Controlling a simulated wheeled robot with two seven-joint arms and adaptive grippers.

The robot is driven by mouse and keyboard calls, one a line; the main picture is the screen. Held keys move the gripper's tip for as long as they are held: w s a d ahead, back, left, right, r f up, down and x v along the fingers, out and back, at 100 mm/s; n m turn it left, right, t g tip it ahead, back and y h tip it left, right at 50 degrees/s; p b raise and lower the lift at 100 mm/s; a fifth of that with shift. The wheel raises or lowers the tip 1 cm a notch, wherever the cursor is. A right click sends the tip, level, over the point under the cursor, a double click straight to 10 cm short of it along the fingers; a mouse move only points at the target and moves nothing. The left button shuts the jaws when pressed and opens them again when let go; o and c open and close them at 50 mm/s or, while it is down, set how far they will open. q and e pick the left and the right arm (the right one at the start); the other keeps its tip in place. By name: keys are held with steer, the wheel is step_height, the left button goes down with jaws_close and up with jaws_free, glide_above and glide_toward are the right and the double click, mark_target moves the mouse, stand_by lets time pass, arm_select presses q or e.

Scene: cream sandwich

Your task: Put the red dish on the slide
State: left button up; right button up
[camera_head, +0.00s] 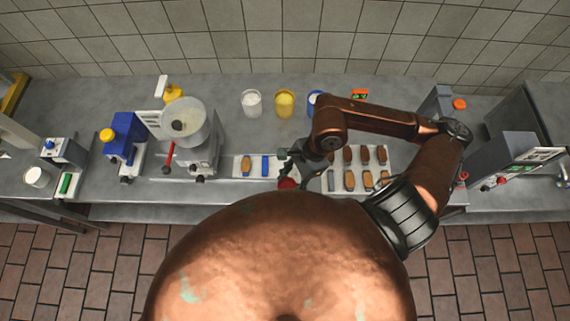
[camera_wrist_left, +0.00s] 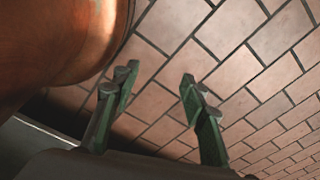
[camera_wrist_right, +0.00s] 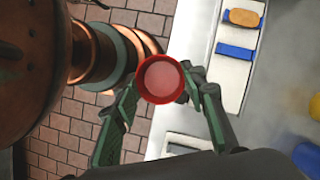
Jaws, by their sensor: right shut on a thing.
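The red dish (camera_wrist_right: 161,79) is a small round cup, held between the fingertips of my right gripper (camera_wrist_right: 160,84) in the right wrist view. In the head view the dish (camera_head: 288,184) shows only partly, at the counter's front edge below my right gripper (camera_head: 290,168). A pale strip (camera_head: 256,175), which may be the slide, lies on the counter just left of that gripper. It bears a biscuit and blue pieces, and also shows in the right wrist view (camera_wrist_right: 232,68). My left gripper (camera_wrist_left: 157,82) is open and empty over the floor; it is hidden in the head view.
A tray of several brown biscuits (camera_head: 366,155) lies right of the gripper. A machine with a round bowl (camera_head: 184,122) stands left of the strip. White (camera_head: 251,103) and yellow (camera_head: 284,104) jars stand behind. The counter between strip and jars is clear.

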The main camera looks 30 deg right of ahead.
steer(key=shift+w+d+f+m+p, duration=0.15)
steer(key=shift+w+d+f, duration=0.15)
steer(key=shift+w, duration=0.2)
steer(key=shift+w+d+f+m+p, duration=0.15)
steer(key=shift+w+d+f, duration=0.05)
steer(key=shift+w+d, duration=0.2)
steer(key=w+d+f, duration=0.1)
steer(key=w+f, duration=0.1)
steer(key=w, duration=0.1)
steer(key=w+d+f+p, duration=0.1)
steer(key=w+d+f, duration=0.1)
steer(key=w+f, duration=0.1)
steer(key=w+d+f+p, duration=0.1)
steer(key=w+f, duration=0.1)
steer(key=w, duration=0.1)
steer(key=shift+w+d+f, duration=0.15)
steer(key=shift+d+f, duration=0.15)
steer(key=shift+f, duration=0.05)
steer(key=shift+w+d+f, duration=0.2)
steer(key=shift+w+f, duration=0.15)
steer(key=shift+f, duration=0.15)
step_height(320, 180, down, 3)
steer(key=shift+w+f+p, duration=0.1)
steer(key=shift+p, duration=0.55)
arm_select(q)
steer(key=r, duration=0.3)
steer(key=shift+s+r, duration=0.4)
arm_select(e)
steer(key=shift+f, duration=0.1)
